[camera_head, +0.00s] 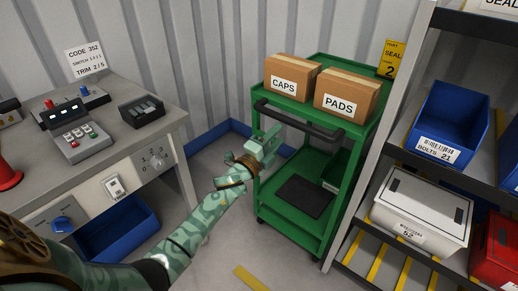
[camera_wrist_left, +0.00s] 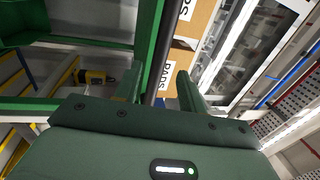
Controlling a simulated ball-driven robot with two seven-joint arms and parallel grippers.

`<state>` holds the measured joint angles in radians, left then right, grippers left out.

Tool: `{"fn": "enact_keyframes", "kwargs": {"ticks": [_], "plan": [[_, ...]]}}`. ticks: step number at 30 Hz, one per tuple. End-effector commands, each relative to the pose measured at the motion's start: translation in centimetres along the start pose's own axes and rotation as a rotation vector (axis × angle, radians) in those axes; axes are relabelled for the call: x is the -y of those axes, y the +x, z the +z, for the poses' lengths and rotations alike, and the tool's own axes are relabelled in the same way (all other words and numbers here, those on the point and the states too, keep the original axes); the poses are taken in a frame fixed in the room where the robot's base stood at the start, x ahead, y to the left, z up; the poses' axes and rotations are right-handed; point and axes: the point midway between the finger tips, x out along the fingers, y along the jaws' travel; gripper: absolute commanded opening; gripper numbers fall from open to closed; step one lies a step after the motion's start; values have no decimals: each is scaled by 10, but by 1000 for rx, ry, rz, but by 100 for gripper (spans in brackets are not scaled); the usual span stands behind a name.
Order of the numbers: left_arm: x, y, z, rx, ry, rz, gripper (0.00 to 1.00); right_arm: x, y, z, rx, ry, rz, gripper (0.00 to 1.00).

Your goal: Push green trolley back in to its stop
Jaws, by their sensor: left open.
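The green trolley (camera_head: 295,224) stands against the corrugated wall, left of the shelf rack. Its dark handle bar (camera_head: 297,122) runs along the near side of the top deck. Cardboard boxes marked CAPS (camera_head: 291,78) and PADS (camera_head: 345,95) sit on top. My left gripper (camera_head: 268,138) is just below and in front of the handle's left part. In the left wrist view the gripper (camera_wrist_left: 160,90) is open, and the handle (camera_wrist_left: 166,50) appears in line with the gap between its fingers. I cannot tell whether they touch. My right gripper is not in view.
A grey bench (camera_head: 95,145) with control boxes stands at left, a blue bin (camera_head: 118,228) below it. The rack (camera_head: 385,150) with bins rises close at the trolley's right. A yellow floor strip (camera_head: 251,278) lies on clear floor in front of the trolley.

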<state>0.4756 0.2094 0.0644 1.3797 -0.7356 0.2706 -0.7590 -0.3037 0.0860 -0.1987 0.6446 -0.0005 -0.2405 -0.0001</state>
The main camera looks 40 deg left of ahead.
Motion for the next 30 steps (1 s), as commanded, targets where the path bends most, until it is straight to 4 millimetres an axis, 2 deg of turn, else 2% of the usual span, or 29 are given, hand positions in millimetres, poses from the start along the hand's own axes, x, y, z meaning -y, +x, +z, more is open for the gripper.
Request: {"fn": "enact_keyframes", "kwargs": {"ticks": [3, 6, 12, 30], "plan": [[4, -32, 0, 0, -1, -1, 41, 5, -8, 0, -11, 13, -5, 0], [3, -52, 0, 0, -1, -1, 41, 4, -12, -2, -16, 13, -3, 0], [0, -75, -1, -1, 0, -1, 41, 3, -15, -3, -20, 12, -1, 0], [-1, -78, 0, -1, -4, 0, 41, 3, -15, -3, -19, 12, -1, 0]]}}
